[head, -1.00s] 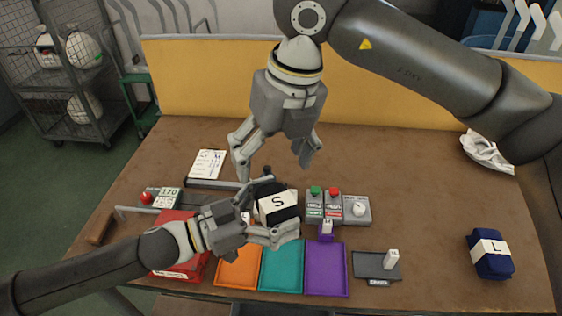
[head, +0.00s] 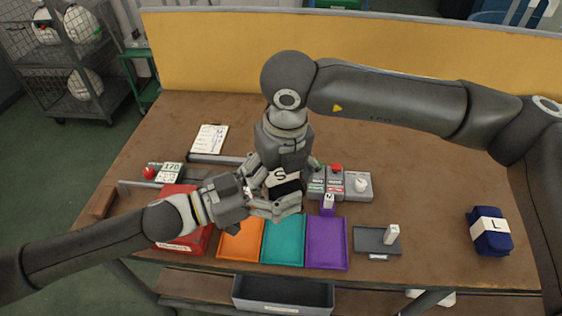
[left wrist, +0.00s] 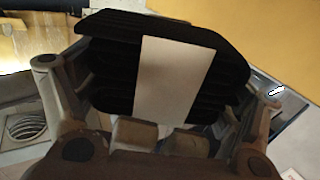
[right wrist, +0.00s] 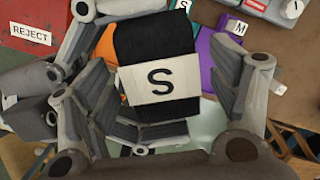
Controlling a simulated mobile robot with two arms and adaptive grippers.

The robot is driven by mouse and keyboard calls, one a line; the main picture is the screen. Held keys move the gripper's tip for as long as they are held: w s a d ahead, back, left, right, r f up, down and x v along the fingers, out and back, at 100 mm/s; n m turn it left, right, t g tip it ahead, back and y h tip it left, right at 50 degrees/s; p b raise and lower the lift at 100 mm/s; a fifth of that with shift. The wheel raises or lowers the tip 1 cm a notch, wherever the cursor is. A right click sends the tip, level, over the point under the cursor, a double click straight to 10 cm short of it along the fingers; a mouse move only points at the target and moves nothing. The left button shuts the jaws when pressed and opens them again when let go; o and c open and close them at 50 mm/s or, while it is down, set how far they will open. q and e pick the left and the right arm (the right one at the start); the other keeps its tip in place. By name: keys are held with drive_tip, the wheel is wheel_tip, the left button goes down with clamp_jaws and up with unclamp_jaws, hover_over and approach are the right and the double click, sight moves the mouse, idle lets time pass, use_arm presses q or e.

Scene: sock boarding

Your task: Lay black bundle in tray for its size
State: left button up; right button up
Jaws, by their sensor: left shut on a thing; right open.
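The black bundle (head: 284,189) has a white band marked S. My left gripper (head: 268,203) is shut on it and holds it above the back of the trays; its ribbed side and blank band fill the left wrist view (left wrist: 190,75). My right gripper (head: 282,172) is open and comes down over the bundle, which lies between its fingers in the right wrist view (right wrist: 160,80). The orange tray (head: 240,241), teal tray (head: 284,240) and purple tray (head: 327,243) lie side by side. A tag marked M (head: 328,200) stands behind the purple tray; the other tags are mostly hidden.
A red reject bin (head: 180,243) stands left of the trays. A button box (head: 340,183) is behind them. A dark stand with a white block (head: 378,240) is to the right, and a navy bundle marked L (head: 490,232) lies farther right.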

drive_tip(key=shift+f, duration=0.35)
drive_tip(key=shift+c, duration=0.5)
drive_tip(key=c, duration=1)
use_arm(q)
drive_tip(key=o, duration=0.9)
drive_tip(key=shift+c, duration=0.2)
use_arm(e)
drive_tip(key=shift+c, duration=0.8)
